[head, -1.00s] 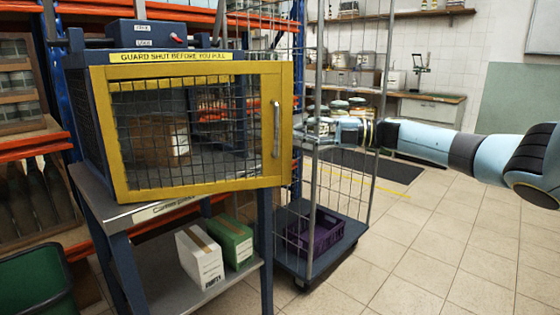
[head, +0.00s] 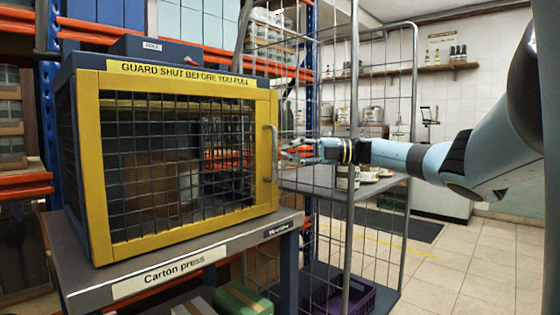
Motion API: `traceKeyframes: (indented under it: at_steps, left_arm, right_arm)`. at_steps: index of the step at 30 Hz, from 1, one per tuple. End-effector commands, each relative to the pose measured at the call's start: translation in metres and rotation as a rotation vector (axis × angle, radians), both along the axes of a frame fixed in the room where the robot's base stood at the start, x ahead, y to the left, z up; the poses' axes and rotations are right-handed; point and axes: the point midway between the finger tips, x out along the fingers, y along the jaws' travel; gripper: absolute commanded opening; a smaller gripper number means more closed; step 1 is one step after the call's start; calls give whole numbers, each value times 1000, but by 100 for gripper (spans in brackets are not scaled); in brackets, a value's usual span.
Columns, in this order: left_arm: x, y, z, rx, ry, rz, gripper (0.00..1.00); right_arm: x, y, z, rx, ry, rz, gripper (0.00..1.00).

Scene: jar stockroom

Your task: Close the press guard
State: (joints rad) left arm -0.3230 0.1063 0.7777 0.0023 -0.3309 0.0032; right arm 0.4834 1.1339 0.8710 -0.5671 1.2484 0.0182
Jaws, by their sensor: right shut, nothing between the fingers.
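The press guard (head: 262,110) is a yellow-framed wire mesh door on the front of the dark blue carton press (head: 66,150). It lies nearly flush with the press front; I cannot tell whether it is fully shut. Its upright metal handle (head: 275,153) is on the right side of the frame. My right gripper (head: 290,151) is shut and empty, its fingertips just right of the handle, close to the guard's right edge. Whether they touch is too small to tell. My left gripper is not in view.
The press stands on a grey bench labelled "Carton press" (head: 172,275). A wire cage trolley (head: 352,215) stands right behind my right gripper, with a purple crate (head: 350,296) low inside. A green box (head: 240,300) lies under the bench. Tiled floor (head: 470,265) is open at the right.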

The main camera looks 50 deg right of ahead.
Motion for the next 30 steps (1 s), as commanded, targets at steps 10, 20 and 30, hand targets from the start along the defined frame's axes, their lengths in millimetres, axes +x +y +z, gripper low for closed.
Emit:
traceKeyframes:
  at_steps: [10, 20, 30]
  left_arm:
    - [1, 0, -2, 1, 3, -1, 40]
    - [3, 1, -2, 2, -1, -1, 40]
    - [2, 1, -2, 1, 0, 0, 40]
  right_arm:
    - [-2, -7, 0, 1, 0, -13, 0]
    - [-2, -6, 2, 1, -1, -12, 0]
    - [-2, -7, 62, -3, -3, -12, 0]
